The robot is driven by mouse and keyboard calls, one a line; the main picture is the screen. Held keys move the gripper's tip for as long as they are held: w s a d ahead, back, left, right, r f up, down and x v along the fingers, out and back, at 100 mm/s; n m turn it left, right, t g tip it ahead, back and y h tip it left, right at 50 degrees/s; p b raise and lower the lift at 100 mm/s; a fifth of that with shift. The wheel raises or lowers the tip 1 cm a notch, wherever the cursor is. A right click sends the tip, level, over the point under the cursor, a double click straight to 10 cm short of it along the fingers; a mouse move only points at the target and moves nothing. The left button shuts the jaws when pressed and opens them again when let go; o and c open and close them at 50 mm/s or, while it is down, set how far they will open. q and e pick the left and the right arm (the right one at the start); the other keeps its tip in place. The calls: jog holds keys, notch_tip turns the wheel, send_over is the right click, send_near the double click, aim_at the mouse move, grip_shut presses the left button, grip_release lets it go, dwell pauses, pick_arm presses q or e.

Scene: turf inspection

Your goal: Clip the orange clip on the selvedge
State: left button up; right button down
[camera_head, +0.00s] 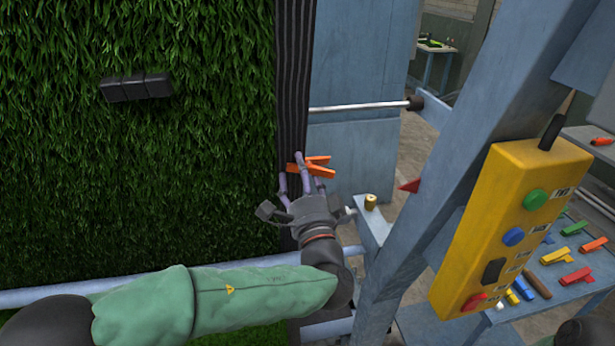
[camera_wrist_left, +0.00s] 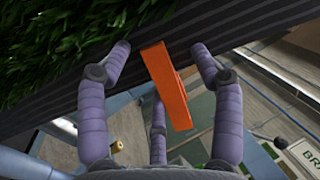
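The orange clip (camera_head: 312,166) is at the right edge of the dark striped selvedge (camera_head: 293,80), which runs down the side of the green turf. In the left wrist view the clip (camera_wrist_left: 168,85) overlaps the selvedge (camera_wrist_left: 190,45) at its upper end; I cannot tell whether its jaws grip the edge. My left gripper (camera_head: 302,178) is at the clip. In the wrist view its purple fingers (camera_wrist_left: 158,52) stand apart on both sides of the clip, with visible gaps, and a third finger is behind it. My right gripper is not in view.
A yellow control box (camera_head: 510,225) with buttons hangs on a blue-grey post at right. A table (camera_head: 530,312) behind holds several coloured clips. A metal rod (camera_head: 360,106) and a small ledge with a brass piece (camera_head: 370,202) are near the gripper. A black block (camera_head: 136,88) sits on the turf.

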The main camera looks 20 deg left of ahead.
pick_arm(q)
jog(key=v, duration=1.2)
jog(key=s+a+f+m+g+h, duration=0.1)
jog(key=a+f+g+h, duration=0.35)
jog(key=f, duration=1.05)
jog(key=d+f+m+g+h, duration=0.15)
jog(key=f+g, duration=0.55)
jog(key=f, duration=0.8)
jog(key=s+d+f+n+g+h, duration=0.3)
jog(key=s+d+f+g+h, duration=0.1)
jog(key=s+f, duration=0.4)
jog(key=s+d+f+n+g+h, duration=0.3)
jog(key=s+d+f+g+h, duration=0.15)
jog(key=f, duration=0.55)
notch_tip(320, 180, down, 10)
jog(key=w+n+t+h, duration=0.2)
jog(key=n+t, duration=0.1)
jog(key=n, duration=0.6)
jog(key=shift+d, duration=0.5)
